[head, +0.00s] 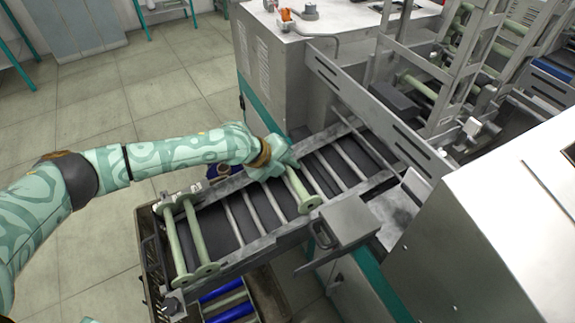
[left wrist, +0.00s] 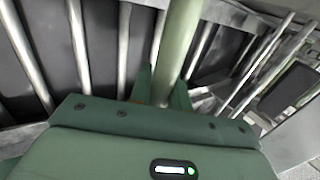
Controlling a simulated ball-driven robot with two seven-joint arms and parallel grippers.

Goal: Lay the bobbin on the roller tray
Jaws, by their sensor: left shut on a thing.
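A pale green bobbin (head: 297,187) is in the jaws of my left gripper (head: 286,167), over the middle of the roller tray (head: 262,243). One round flange of the bobbin shows near the tray's front rail; the far end is hidden by the gripper. In the left wrist view the two fingers (left wrist: 163,88) are shut around the bobbin's shaft (left wrist: 177,42), with the tray's bars behind it. The bobbin lies roughly along the bars; I cannot tell whether it touches them. My right gripper is not in view.
Two green bobbins (head: 172,237) lie side by side at the tray's left end. A crate (head: 151,262) with blue and green bobbins stands below. A grey box-like part (head: 347,220) stands by the front rail. Machine frames rise at the right. Bars on both sides of the held bobbin are bare.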

